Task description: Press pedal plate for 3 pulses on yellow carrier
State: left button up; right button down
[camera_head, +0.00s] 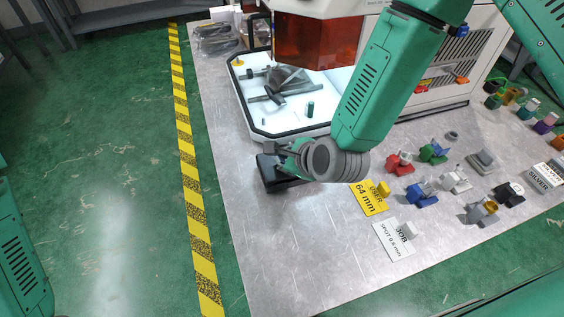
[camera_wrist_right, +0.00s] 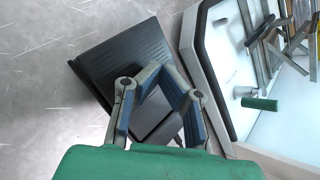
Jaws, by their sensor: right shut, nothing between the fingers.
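A black pedal plate (camera_head: 268,182) lies on the metal table near its left edge. It shows as a ribbed black plate in the right wrist view (camera_wrist_right: 122,52). My right gripper (camera_head: 288,158) is above the pedal and partly covers it. In the wrist view the right fingers (camera_wrist_right: 161,82) are shut and empty over the plate; I cannot tell whether they touch it. A small yellow piece (camera_head: 383,188) stands by a yellow card, and another yellow piece (camera_head: 239,62) sits in the white tray's corner; I cannot tell which is the yellow carrier. My left gripper is not in view.
The white tray (camera_head: 262,128) of the machine, with metal parts and a green cylinder (camera_head: 310,109), lies just behind the pedal. Several coloured blocks, among them a red one (camera_head: 399,163) and a blue one (camera_head: 421,194), stand right. The front-left tabletop (camera_head: 285,245) is clear.

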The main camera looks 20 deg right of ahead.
jog(key=shift+f+b, duration=0.3)
jog(key=shift+f, duration=0.2)
dwell(0.3)
jog(key=shift+r, duration=0.1)
jog(key=shift+d+r+p, duration=0.15)
jog(key=shift+r+p, duration=0.75)
jog(key=shift+r, duration=0.1)
jog(key=r+p, duration=0.2)
jog(key=r, duration=0.1)
jog(key=r+p, duration=0.2)
jog(key=shift+d, duration=0.25)
dwell(1.8)
